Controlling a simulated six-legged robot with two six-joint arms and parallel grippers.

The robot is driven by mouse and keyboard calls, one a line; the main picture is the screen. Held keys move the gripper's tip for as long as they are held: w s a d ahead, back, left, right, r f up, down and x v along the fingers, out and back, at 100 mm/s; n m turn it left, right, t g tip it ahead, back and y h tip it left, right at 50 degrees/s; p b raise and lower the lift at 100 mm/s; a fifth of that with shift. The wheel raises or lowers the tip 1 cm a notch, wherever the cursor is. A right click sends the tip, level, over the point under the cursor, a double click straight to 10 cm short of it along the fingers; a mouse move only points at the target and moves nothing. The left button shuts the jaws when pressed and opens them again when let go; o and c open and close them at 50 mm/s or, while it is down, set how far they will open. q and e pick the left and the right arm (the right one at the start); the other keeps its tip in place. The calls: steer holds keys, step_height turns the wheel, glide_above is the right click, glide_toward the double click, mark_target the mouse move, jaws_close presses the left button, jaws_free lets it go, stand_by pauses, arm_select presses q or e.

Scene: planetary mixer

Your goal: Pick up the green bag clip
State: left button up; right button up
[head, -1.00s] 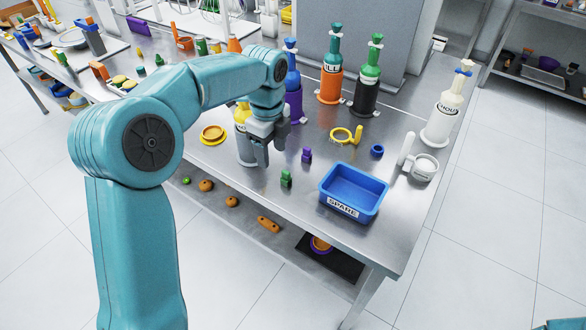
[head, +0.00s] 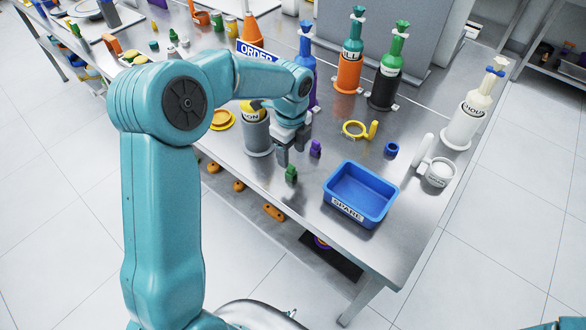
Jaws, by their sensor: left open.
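The green bag clip (head: 291,174) stands upright on the metal table near its front edge, left of the blue bin. My left gripper (head: 292,157) is open and empty, its fingers pointing down. In the picture its fingertips are just above the clip, with a small gap. I cannot tell how high they are over the table. My right gripper is not in view.
A purple clip (head: 316,149) stands close to the right of my left gripper. A blue bin (head: 360,194) marked SPARE is farther right. A grey-and-yellow bottle (head: 257,135) stands just left of the gripper. Taller bottles stand behind.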

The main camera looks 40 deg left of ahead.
mark_target(291, 166)
arm_select(q)
steer(key=shift+s+a+f, duration=0.15)
steer(key=shift+s+f, duration=0.05)
steer(key=shift+f, duration=0.85)
steer(key=f+p, duration=0.1)
steer(key=f, duration=0.4)
steer(key=shift+d+f, duration=0.2)
steer(key=shift+d, duration=0.1)
jaws_close()
